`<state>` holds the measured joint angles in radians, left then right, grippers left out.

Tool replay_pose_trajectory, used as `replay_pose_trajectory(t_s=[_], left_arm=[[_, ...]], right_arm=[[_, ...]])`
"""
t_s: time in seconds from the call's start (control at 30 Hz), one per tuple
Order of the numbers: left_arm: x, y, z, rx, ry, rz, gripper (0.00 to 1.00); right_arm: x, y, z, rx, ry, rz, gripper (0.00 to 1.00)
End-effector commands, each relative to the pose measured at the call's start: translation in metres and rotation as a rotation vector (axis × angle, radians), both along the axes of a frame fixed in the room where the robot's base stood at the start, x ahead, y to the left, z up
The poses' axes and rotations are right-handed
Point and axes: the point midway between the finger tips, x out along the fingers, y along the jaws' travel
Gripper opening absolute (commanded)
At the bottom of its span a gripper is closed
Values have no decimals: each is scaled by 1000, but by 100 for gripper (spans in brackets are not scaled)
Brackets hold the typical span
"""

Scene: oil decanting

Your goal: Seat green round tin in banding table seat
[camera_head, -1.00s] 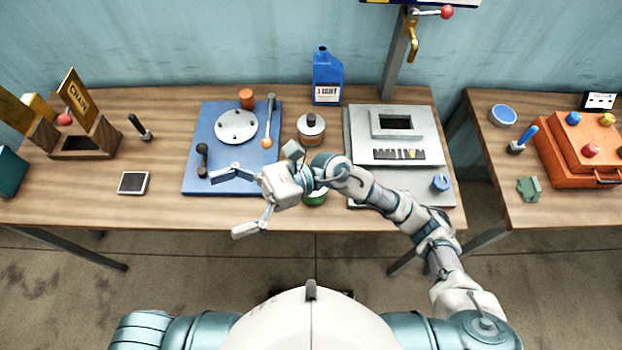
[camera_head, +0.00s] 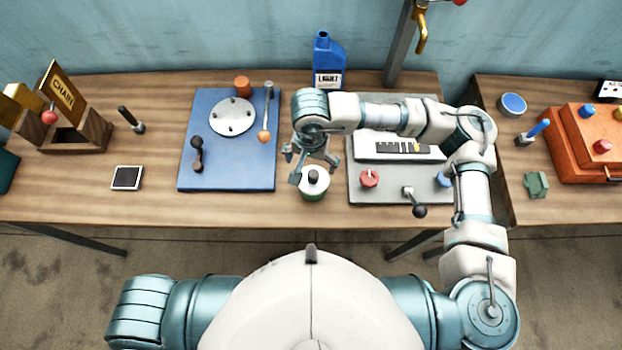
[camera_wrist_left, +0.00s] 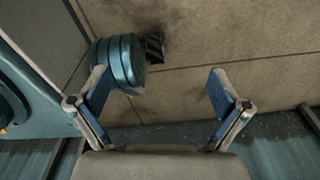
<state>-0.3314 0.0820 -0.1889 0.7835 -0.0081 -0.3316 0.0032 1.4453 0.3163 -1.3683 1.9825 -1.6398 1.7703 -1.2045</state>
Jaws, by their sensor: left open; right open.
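The green round tin (camera_head: 313,194) stands upright near the table's front edge, with a white top and a dark knob. The banding table seems to be the blue board (camera_head: 188,180) with a pale round plate (camera_head: 232,117), which has several small dark spots and nothing on it. My right gripper (camera_head: 314,166) is open, with its fingers pointing down just behind and above the tin's top. I cannot tell whether they touch it. My left gripper (camera_wrist_left: 157,85) is open and empty over the floor in the left wrist view, and out of the head view.
A blue bottle (camera_head: 328,62) stands at the back. A grey panel (camera_head: 385,193) with knobs lies right of the tin.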

Motion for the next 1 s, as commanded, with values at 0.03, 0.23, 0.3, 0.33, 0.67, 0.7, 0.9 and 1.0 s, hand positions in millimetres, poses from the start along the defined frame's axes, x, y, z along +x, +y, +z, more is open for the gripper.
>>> replay_pose_trajectory(t_s=[0.03, 0.23, 0.3, 0.33, 0.67, 0.7, 0.9, 1.0], left_arm=[[-2, 0, 1, 0, 2, 0, 100], [-12, 2, 0, 1, 10, -2, 100], [-15, 3, -1, 2, 11, -3, 100], [-16, 4, -1, 0, 10, -3, 100], [-32, 8, 4, 3, 16, -6, 100], [-31, 8, 4, 3, 15, -6, 100], [-30, 7, 5, 3, 15, -6, 100], [-30, 7, 4, 2, 16, -5, 100]], right_arm=[[0, -1, -12, -1, 7, -2, 100], [4, -1, -55, 0, 7, -3, 100], [4, 0, -64, 0, 7, -3, 100], [4, 0, -66, 0, 6, -3, 100], [8, -2, -102, 0, 7, -3, 100], [8, -2, -109, 0, 7, -2, 100], [8, -2, -124, 2, 6, -2, 100], [8, -3, -124, 1, 5, -2, 100]])
